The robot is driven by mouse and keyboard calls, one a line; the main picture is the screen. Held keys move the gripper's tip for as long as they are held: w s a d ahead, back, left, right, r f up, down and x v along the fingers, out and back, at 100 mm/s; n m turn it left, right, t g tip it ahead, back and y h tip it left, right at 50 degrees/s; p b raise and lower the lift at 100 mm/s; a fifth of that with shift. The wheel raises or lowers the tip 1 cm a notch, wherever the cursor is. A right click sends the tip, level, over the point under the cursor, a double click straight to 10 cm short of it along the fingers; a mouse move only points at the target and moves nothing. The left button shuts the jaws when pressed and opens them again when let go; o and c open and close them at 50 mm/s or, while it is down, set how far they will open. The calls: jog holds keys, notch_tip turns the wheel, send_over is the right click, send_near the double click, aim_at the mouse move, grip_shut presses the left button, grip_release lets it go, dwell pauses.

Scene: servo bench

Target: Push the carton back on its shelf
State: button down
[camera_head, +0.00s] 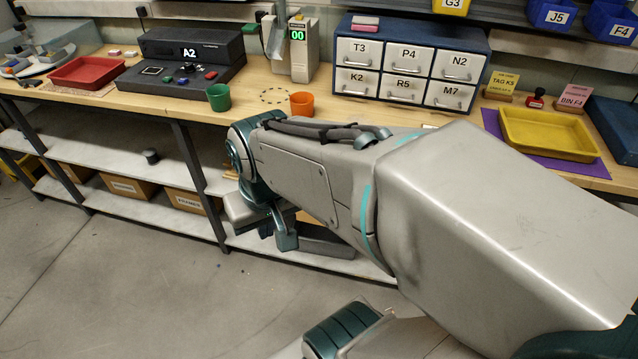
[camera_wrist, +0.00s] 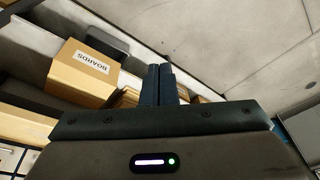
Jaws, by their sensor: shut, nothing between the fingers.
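My gripper (camera_head: 287,242) reaches down in front of the bench shelves in the head view, with my forearm above it. In the wrist view its two fingers (camera_wrist: 160,72) are together, with nothing between them. A brown carton labelled BOARDS (camera_wrist: 72,88) shows there left of the fingers, apart from them in the picture. In the head view, a carton labelled FRAMES (camera_head: 185,194) and another carton with a small label (camera_head: 122,190) stand on the lower shelf, left of my gripper. My arm hides part of the shelves, and I cannot tell which carton the task means.
A dark flat tray-like thing (camera_head: 328,241) lies on a shelf right of my gripper. A small dark cylinder (camera_head: 151,156) stands on the upper shelf. Bench legs (camera_head: 200,185) divide the shelves. The floor (camera_head: 130,290) in front is clear at left.

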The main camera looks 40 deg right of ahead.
jog(key=w+d+f+m+y+b, duration=0.1)
jog(key=w+f+m+y+b, duration=0.1)
jog(key=f+m+y+b, duration=0.7)
jog(key=w+d+f+m+y+b, duration=0.25)
jog(key=f+m+b, duration=0.25)
jog(key=f+m, duration=0.9)
jog(key=d+f+m+t+h+b, duration=1.15)
jog(key=d+f+m+t, duration=0.45)
jog(key=d+f+m, duration=1.05)
jog(key=w+r+m+b, duration=0.3)
jog(key=w+r, duration=0.2)
jog(key=w, duration=0.8)
jog(key=shift+w+d+h+b, duration=0.25)
jog(key=shift+d+h+b, duration=0.05)
jog(key=shift+b, duration=0.05)
jog(key=shift+m, duration=0.25)
